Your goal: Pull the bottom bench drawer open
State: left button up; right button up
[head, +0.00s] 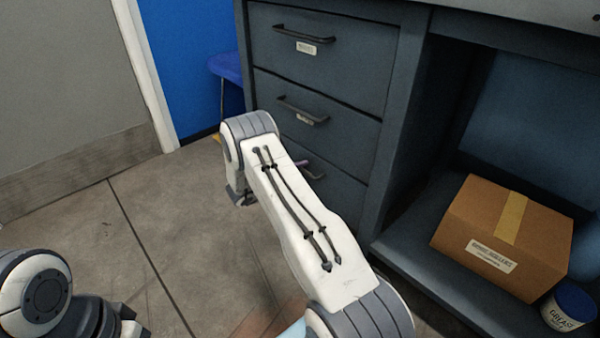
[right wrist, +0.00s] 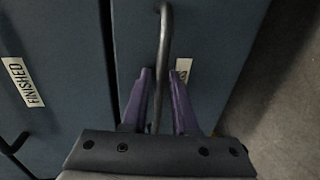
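The bottom drawer (head: 335,197) is the lowest of three dark grey-blue drawers in the bench. In the head view my right arm hides much of its front, and it looks shut. In the right wrist view its front (right wrist: 215,45) fills the middle, with a dark bar handle (right wrist: 166,35). My right gripper (right wrist: 160,74) has its two purple fingers on either side of this handle, with gaps showing, so it straddles the bar without gripping it. Only a bit of a purple finger shows past the arm in the head view. My left gripper cannot be made out.
The middle drawer (head: 330,128) and top drawer (head: 340,58) are shut above. A cardboard box (head: 470,225) and a grease tub (head: 568,306) sit on the open shelf at right. A blue stool (head: 226,68) stands behind the bench. Floor (head: 120,235) at left is clear.

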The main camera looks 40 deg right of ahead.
grip_shut()
dwell(1.4)
